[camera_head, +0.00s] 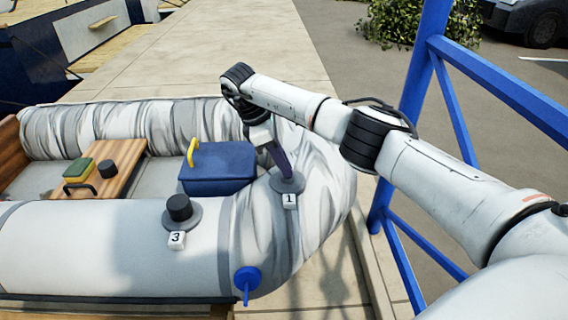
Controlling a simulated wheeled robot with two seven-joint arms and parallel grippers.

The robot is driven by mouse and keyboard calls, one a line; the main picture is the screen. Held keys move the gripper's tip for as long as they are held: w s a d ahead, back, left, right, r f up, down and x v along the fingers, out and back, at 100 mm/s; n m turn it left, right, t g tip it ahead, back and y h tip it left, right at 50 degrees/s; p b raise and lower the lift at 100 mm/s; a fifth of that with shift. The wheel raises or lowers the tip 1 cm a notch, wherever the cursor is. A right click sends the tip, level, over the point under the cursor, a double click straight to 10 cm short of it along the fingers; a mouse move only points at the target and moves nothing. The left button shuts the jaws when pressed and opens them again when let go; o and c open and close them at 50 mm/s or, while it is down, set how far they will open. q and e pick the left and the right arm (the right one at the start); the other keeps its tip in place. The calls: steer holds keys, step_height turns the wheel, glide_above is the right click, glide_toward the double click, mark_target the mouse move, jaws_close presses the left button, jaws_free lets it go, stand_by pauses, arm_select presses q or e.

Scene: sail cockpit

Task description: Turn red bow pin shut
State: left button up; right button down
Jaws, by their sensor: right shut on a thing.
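I see no clearly red pin in the head view. A grey round valve base (288,183) with a white tag "1" (290,201) sits on the curved bow end of the grey inflatable boat. My right gripper (281,164) reaches down to this base from above and is shut at its middle. Its dark fingers hide what they hold there, so I cannot tell the colour of the pin or how it is turned. My left gripper is out of view.
A second valve with a black cap (179,208) stands on the near tube by tag "3" (177,239). A blue box (217,167) with a yellow handle lies inside the boat. A blue fitting (247,280) hangs on the near tube. Blue railing (415,90) stands at the right.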

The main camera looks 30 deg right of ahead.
steer(key=shift+m, duration=0.3)
steer(key=c, duration=1.9)
jaws_free()
steer(key=v, duration=1)
steer(key=shift+w+r, duration=0.1)
steer(key=shift+r, duration=0.1)
